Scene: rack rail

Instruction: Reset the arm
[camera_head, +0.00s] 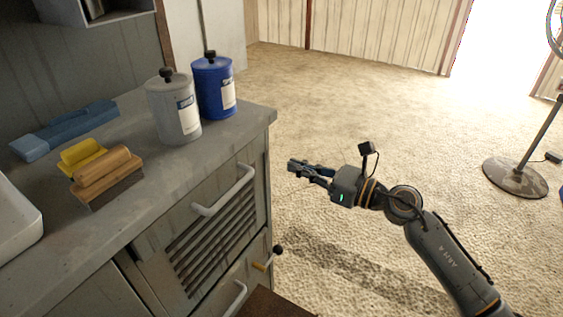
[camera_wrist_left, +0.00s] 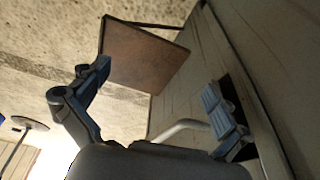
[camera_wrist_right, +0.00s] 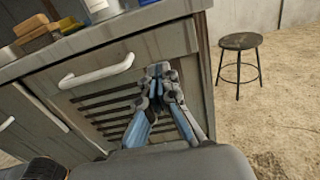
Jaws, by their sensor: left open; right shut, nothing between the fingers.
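My right arm comes in from the right in the head view. Its gripper (camera_head: 298,166) is in the air to the right of the grey cabinet (camera_head: 262,165), apart from it. In the right wrist view the same gripper (camera_wrist_right: 159,70) has its fingertips together with nothing between them, in front of the slatted cabinet door. My left gripper (camera_wrist_left: 158,80) shows in the left wrist view with its fingers wide apart and empty. A pale handle (camera_wrist_left: 180,130) and a brown panel (camera_wrist_left: 140,58) show beyond them. My left arm does not show in the head view.
A grey canister (camera_head: 170,108) and a blue canister (camera_head: 214,88) stand on the worktop, with a wooden-handled brush (camera_head: 106,172) and a blue tool (camera_head: 65,130). A door handle (camera_head: 225,190) juts out. A stool (camera_wrist_right: 240,45) stands apart. The floor right of the cabinet is mostly open.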

